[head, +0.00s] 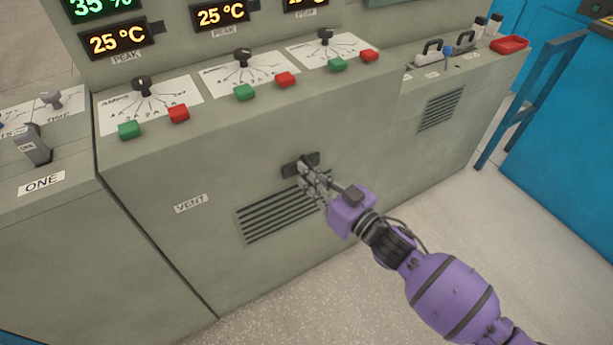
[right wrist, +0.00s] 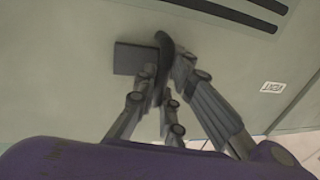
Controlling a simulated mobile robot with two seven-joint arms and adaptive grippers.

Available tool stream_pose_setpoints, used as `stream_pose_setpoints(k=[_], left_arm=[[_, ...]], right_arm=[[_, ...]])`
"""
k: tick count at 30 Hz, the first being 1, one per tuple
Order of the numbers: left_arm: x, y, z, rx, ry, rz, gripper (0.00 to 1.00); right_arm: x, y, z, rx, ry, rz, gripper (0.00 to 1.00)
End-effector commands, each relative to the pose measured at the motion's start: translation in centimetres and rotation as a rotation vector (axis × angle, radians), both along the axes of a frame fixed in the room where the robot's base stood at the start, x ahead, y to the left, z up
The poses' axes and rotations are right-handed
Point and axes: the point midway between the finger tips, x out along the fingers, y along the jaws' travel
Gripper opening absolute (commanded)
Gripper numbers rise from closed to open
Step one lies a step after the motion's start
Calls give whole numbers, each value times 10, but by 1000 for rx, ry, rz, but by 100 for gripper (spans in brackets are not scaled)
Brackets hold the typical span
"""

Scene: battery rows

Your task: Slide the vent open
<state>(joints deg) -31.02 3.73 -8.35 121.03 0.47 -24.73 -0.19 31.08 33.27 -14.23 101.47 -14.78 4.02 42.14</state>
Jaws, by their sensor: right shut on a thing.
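The vent (head: 268,219) is a set of dark horizontal slots low on the front of the grey-green cabinet, with a VENT label (head: 190,203) to its left. A small dark handle (head: 291,168) sits just above the slots. My right gripper (head: 309,172) is shut on this handle and partly covers it and the right end of the slots. In the right wrist view the fingers (right wrist: 163,85) close around the dark handle, with a flat grey plate (right wrist: 133,58) beside it and the slots (right wrist: 250,12) at the top edge. My left gripper is not in view.
Knobs, green buttons (head: 129,130) and red buttons (head: 369,56) line the sloped panel above the vent. A second slotted grille (head: 441,110) is on the right cabinet, below a red tray (head: 509,44). A blue frame (head: 530,95) stands at the right. The floor in front is clear.

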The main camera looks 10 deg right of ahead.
Motion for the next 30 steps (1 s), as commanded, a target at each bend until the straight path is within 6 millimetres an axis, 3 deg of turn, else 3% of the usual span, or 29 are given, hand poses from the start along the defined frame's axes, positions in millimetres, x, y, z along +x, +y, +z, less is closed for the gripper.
stream_pose_setpoints(k=[1,5,17,30], left_arm=[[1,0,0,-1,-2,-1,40],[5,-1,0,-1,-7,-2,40],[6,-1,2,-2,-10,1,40],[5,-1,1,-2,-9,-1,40]], right_arm=[[2,-5,0,-4,1,-9,12],[2,-5,0,-4,1,-9,29],[-4,-5,0,-3,1,-5,30],[-78,-48,-1,-4,3,-7,30]])
